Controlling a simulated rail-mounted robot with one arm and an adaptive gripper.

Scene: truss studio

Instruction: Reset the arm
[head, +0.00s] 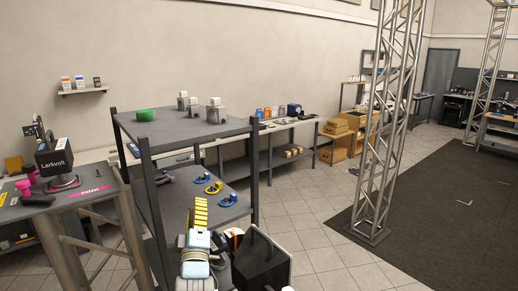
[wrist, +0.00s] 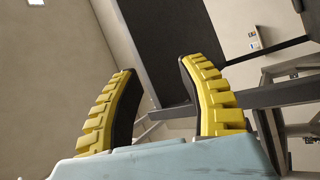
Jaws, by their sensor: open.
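My gripper (wrist: 160,105) shows in the wrist view as two yellow ribbed fingers with black inner pads, spread apart with nothing between them. In the head view my gripper (head: 199,212) shows its yellow ribs at the lower middle, in front of the grey shelf rack (head: 215,131). My arm's light blue and black links show below it. In the wrist view a dark flat panel of the rack (wrist: 160,45) lies beyond the fingers, tilted in the picture. I cannot tell how far the fingertips are from the rack.
The rack's top holds a green roll (head: 145,115) and several grey blocks. Its lower shelf holds blue and yellow round items (head: 213,188). A workbench with a black Larkvolt device (head: 55,157) stands left. A truss tower (head: 385,130) stands right. Floor (head: 318,235) between is open.

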